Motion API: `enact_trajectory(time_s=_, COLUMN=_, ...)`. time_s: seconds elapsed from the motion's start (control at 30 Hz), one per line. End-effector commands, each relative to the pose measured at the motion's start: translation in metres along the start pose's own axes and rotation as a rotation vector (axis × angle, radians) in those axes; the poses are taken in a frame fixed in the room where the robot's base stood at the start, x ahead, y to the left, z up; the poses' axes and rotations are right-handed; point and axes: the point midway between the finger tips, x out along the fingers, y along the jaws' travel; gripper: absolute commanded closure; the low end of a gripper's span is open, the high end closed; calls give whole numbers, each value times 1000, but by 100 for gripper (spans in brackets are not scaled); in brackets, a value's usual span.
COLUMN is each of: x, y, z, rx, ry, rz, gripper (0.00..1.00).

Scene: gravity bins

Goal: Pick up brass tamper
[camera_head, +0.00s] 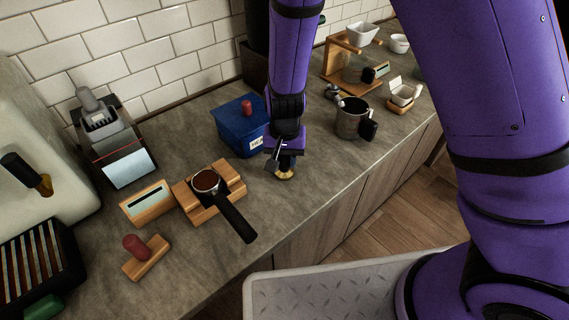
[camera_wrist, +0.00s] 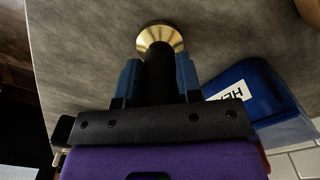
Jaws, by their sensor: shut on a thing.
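The brass tamper (camera_wrist: 160,37) has a round gold base and a dark handle. In the wrist view my gripper (camera_wrist: 158,80) has its two blue-padded fingers on either side of the handle and is shut on it. In the head view the brass base of the tamper (camera_head: 285,173) shows just below my gripper (camera_head: 284,160), over the counter to the right of the blue box. I cannot tell whether the base touches the counter. Most of the handle is hidden by the gripper in the head view.
A blue box (camera_head: 235,136) with a label stands close to the left of my gripper. A portafilter (camera_head: 207,182) rests on a wooden stand to the left. A metal pitcher (camera_head: 350,120) stands to the right. The counter's front edge is near; bare counter lies between.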

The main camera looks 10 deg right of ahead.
Motion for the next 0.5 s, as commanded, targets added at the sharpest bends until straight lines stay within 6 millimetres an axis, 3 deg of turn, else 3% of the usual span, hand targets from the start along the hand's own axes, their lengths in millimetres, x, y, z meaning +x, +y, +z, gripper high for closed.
enact_trajectory(time_s=0.17, x=-4, y=0, z=0, rx=-1, ry=1, rz=-1, gripper=100)
enact_trajectory(time_s=0.43, x=-35, y=-1, z=0, rx=-2, ry=3, rz=-4, gripper=100)
enact_trajectory(time_s=0.5, x=-38, y=-1, z=12, rx=-5, ry=-1, rz=-1, gripper=100)
